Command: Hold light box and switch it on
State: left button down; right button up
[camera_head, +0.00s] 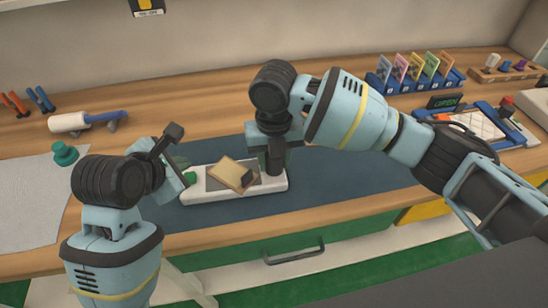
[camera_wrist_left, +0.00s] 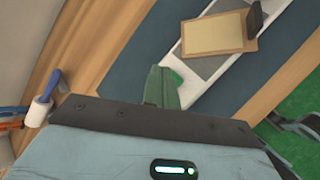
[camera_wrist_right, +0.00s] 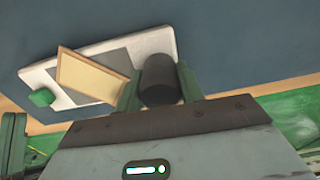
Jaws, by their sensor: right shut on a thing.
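The white light box (camera_head: 275,184) lies on the dark blue mat, with a grey panel, a green button (camera_head: 190,177) at its left end and a dark cylindrical grip at its right end. My right gripper (camera_head: 273,160) is shut on the dark grip (camera_wrist_right: 160,80), one finger on each side. My left gripper (camera_head: 180,162) is just left of the box by the green button. Its fingers (camera_wrist_left: 163,88) appear together and empty, partly covering the button (camera_wrist_left: 177,77); contact cannot be told.
The blue mat (camera_head: 345,180) is clear to the right of the box. A card rack (camera_head: 418,73) and a blue tray (camera_head: 483,125) sit at back right. A drawer handle (camera_head: 293,252) is below the front edge.

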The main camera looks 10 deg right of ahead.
aim_at(191, 172)
pick_arm(q)
jog(key=shift+f, duration=0.85)
jog(key=shift+f, duration=0.2)
dwell(1.4)
jog(key=shift+f, duration=0.5)
pick_arm(e)
jog(key=shift+r, duration=0.1)
dwell(0.4)
pick_arm(q)
jog(key=shift+r, duration=0.8)
jog(key=shift+r, duration=2.9)
